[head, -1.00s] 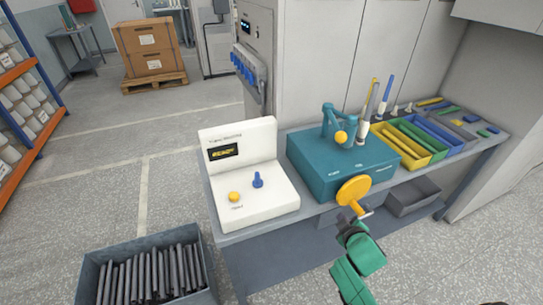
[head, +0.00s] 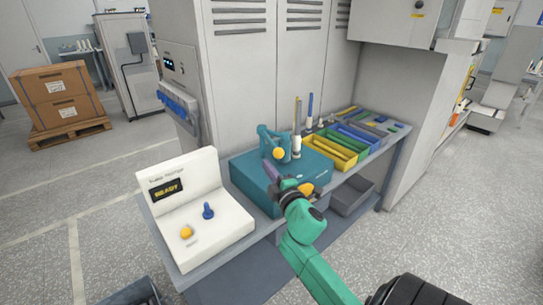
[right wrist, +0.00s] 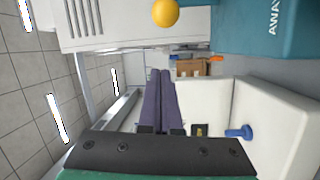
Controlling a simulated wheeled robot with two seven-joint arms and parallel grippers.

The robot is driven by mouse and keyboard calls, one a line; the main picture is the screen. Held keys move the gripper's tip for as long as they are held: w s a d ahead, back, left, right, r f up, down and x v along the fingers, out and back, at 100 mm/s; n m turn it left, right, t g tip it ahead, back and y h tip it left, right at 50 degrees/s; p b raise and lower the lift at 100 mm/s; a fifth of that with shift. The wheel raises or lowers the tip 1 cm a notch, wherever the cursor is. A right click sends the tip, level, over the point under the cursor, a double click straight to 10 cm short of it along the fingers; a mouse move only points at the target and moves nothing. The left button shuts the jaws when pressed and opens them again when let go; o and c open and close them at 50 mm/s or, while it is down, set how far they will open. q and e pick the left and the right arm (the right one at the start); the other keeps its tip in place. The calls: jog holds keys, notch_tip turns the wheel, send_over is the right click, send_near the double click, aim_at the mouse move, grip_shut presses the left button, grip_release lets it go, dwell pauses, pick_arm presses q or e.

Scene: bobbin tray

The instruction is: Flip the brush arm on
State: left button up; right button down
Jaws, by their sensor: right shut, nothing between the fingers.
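The brush arm (head: 266,138) is a teal bent lever with a yellow ball (head: 279,153). It stands on top of a teal box (head: 250,177). The ball also shows at the top of the right wrist view (right wrist: 165,13). My right gripper (head: 268,168) is shut and empty, its purple fingers just in front of and below the ball, apart from it in the wrist view. In the right wrist view the fingers (right wrist: 160,76) lie together. A yellow handwheel (head: 306,189) on the box's front is mostly hidden by my gripper. My left gripper is not in view.
A white panel (head: 190,177) with a READY display, blue lever (head: 208,210) and yellow button (head: 186,232) stands left of the box. Yellow, green and blue trays (head: 335,154) and upright tools stand to its right. Grey lockers (head: 243,60) rise behind.

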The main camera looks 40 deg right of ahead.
aim_at(274, 153)
jog(key=w+d+p, duration=0.2)
jog(key=w+d, duration=0.2)
jog(key=d, duration=0.1)
jog(key=shift+f, duration=0.2)
jog(key=shift+w, duration=0.15)
